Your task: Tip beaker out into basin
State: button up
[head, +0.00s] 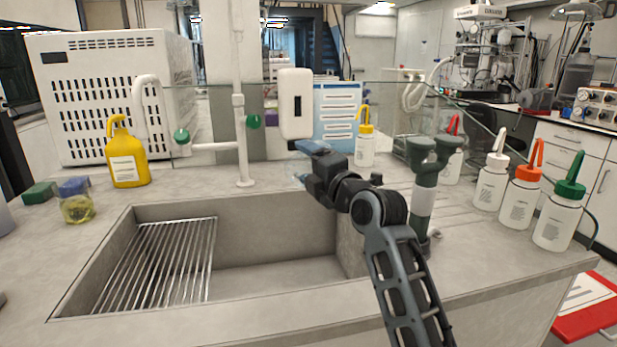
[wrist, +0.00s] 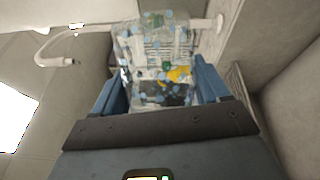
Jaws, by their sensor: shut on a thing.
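My gripper (head: 304,164) is above the back right part of the sink basin (head: 270,225), pointing left in the head view. In the wrist view my gripper (wrist: 157,85) is shut on a clear glass beaker (wrist: 153,50) between its blue fingers. In the head view the beaker is hard to make out against the background. Its tilt and contents cannot be told clearly. The basin is grey, with a metal rod rack (head: 165,262) in its left part. Part of the basin's right side is hidden by my arm.
A tap post with green knobs (head: 241,130) stands behind the basin, close left of my gripper. A yellow bottle (head: 128,160) and a small glass with yellowish liquid (head: 77,208) stand left. Several wash bottles (head: 520,195) stand right, beyond a green-topped fixture (head: 425,185).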

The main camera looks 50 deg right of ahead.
jog(key=shift+r+n+t+b, duration=0.15)
jog(key=shift+n+t+b, duration=0.25)
jog(key=shift+n+b, duration=1.1)
jog(key=shift+a+r+b, duration=0.1)
jog(key=shift+r+b, duration=0.2)
jog(key=shift+b, duration=0.75)
jog(key=shift+m, duration=0.3)
